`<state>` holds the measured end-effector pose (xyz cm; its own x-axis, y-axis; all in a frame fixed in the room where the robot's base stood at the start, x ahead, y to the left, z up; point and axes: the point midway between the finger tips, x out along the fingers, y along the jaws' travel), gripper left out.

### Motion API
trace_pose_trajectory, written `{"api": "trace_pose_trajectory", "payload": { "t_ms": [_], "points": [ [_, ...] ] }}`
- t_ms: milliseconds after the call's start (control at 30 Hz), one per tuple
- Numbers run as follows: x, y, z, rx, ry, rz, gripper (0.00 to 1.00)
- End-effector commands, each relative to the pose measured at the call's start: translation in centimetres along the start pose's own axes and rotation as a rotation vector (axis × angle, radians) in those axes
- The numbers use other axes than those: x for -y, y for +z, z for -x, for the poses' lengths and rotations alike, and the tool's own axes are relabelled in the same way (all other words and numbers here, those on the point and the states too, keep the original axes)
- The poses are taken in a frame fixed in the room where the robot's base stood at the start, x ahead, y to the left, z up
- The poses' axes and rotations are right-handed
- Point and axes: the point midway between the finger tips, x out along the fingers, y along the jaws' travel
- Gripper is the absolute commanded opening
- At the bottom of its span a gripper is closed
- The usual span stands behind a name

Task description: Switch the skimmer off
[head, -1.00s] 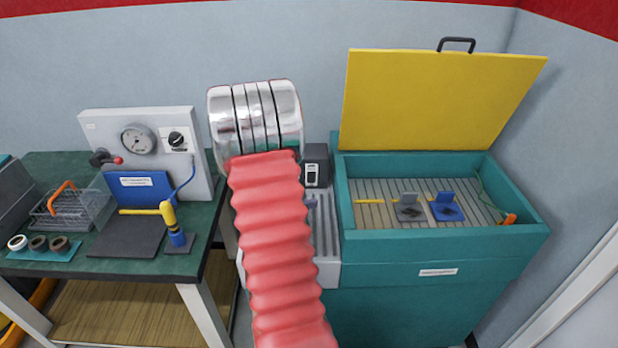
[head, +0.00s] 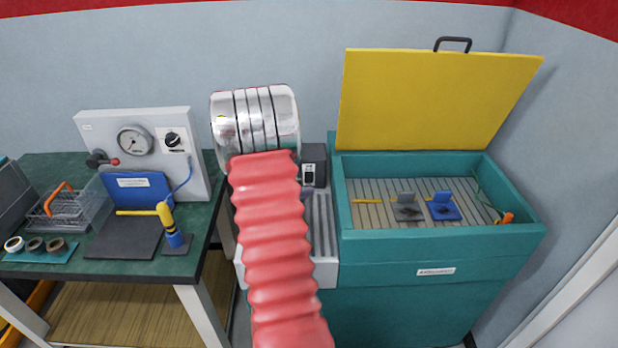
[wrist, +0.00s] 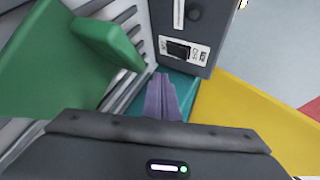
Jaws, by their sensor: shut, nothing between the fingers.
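The skimmer's dark grey control box (head: 315,165) stands at the left end of the teal tank, with a white switch plate on its front. In the wrist view the box (wrist: 198,15) is at the top, and its black rocker switch (wrist: 178,49) sits in a white labelled plate; the lettering is too small to read surely. My gripper (wrist: 163,88) is shut and empty, its purple fingers pointing toward the box, below the switch in the picture and seemingly apart from it. In the head view my arm hides most of the gripper.
A green paddle-like part (wrist: 108,42) is close at the left of my fingers in the wrist view. The teal tank (head: 440,247) has its yellow lid (head: 435,100) raised. A green-topped bench (head: 130,262) with a gauge panel (head: 195,125) stands at left.

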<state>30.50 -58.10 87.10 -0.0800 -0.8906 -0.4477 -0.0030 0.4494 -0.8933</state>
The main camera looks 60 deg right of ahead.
Motion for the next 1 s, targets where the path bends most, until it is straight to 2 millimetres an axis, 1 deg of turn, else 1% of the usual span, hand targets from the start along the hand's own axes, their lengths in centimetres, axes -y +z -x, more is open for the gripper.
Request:
{"api": "trace_pose_trajectory", "payload": {
  "t_ms": [200,400,1000],
  "points": [
    [1.2,1.1,-1.6,-0.001,0.0,-0.002,0.0],
    [1.8,1.6,-2.4,-0.002,0.0,-0.002,0.0],
    [1.9,1.7,-2.6,-0.002,0.0,-0.001,0.0]
  ]
}}
